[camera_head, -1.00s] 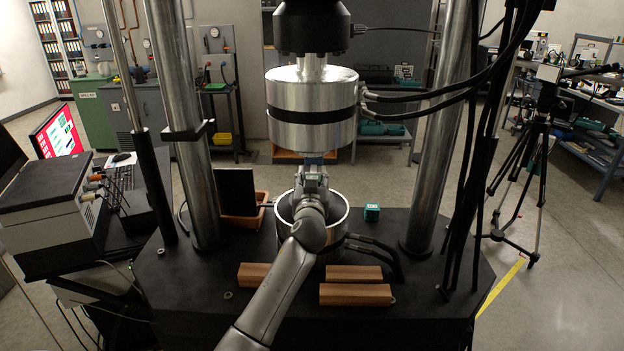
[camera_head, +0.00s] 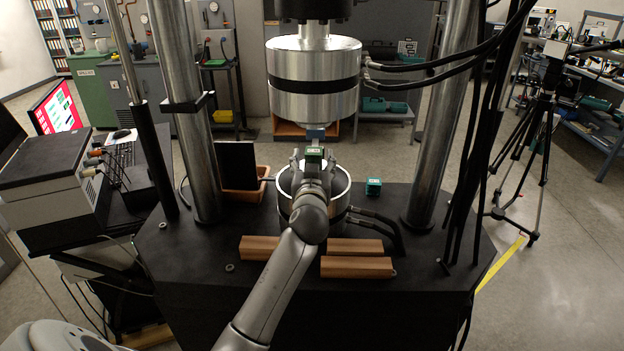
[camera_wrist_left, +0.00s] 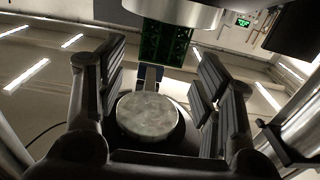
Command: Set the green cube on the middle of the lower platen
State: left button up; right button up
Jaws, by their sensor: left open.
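A green cube (camera_head: 314,155) shows at the tip of my left arm, over the ring-shaped lower metal cylinder (camera_head: 343,205). My arm hides its base and the middle of the lower platen. In the left wrist view the green cube (camera_wrist_left: 165,42), a lattice, meets a silver cylinder at the upper edge. I cannot tell how centred it is. My left gripper (camera_wrist_left: 162,85) is open, with the cube beyond its fingertips and apart from them. A round grey disc (camera_wrist_left: 148,113) shows between the fingers. My right gripper is not in view.
The upper silver cylinder (camera_head: 313,95) hangs above, with a small blue piece (camera_head: 316,133) below it. Another green cube (camera_head: 373,187) sits on the black table. Wooden blocks (camera_head: 357,267) lie in front. Steel columns (camera_head: 440,130) and hanging black cables flank the press.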

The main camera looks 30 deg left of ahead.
pick_arm(q)
jog(key=b+v, duration=0.1)
jog(key=v, duration=0.5)
jog(key=shift+s+d, duration=0.2)
jog(key=shift+s, duration=0.15)
